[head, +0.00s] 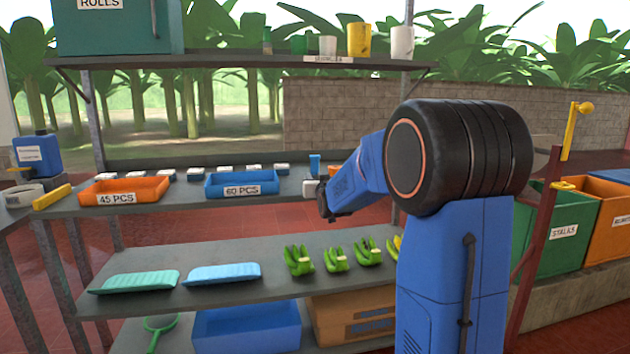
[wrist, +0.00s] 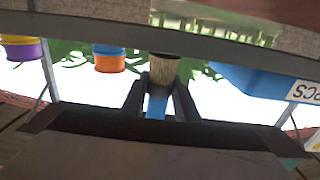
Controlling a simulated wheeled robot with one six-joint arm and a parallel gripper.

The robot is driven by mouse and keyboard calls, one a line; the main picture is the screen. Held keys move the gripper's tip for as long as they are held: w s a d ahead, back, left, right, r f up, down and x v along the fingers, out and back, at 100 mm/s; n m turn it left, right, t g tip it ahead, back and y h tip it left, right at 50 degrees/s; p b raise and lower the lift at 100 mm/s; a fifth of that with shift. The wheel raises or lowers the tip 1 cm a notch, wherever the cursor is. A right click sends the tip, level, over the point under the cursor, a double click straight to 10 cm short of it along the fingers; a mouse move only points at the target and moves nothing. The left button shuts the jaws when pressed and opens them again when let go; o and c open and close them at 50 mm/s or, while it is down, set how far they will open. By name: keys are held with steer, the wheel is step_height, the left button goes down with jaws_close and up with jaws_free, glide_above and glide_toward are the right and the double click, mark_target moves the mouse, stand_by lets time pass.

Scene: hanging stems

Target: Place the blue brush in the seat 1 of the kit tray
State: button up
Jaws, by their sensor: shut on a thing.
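In the wrist view, my gripper (wrist: 157,92) has its two dark fingers closed around a blue piece (wrist: 156,107). A brown, bristle-like head (wrist: 164,69) shows beyond it, so I take this to be the blue brush. In the head view, my gripper (head: 326,203) is just past the right end of the blue bin, by the middle shelf. A small upright blue piece shows just above it; I cannot tell whether this is the brush. I cannot identify the kit tray or its seat 1 for certain.
The middle shelf bears an orange bin (head: 125,191), a blue bin (head: 241,184) and a row of small white blocks. Below lie a green ribbed tray (head: 135,283), a light-blue one (head: 222,273) and banana bunches (head: 298,260). An upper shelf (head: 240,61) overhangs.

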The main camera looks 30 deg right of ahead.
steer(key=shift+f, duration=0.25)
steer(key=shift+f, duration=0.15)
steer(key=o, duration=1.1)
steer(key=shift+s, duration=0.2)
steer(key=v, duration=1.1)
steer(key=shift+s+a, duration=0.2)
steer(key=shift+s, duration=0.15)
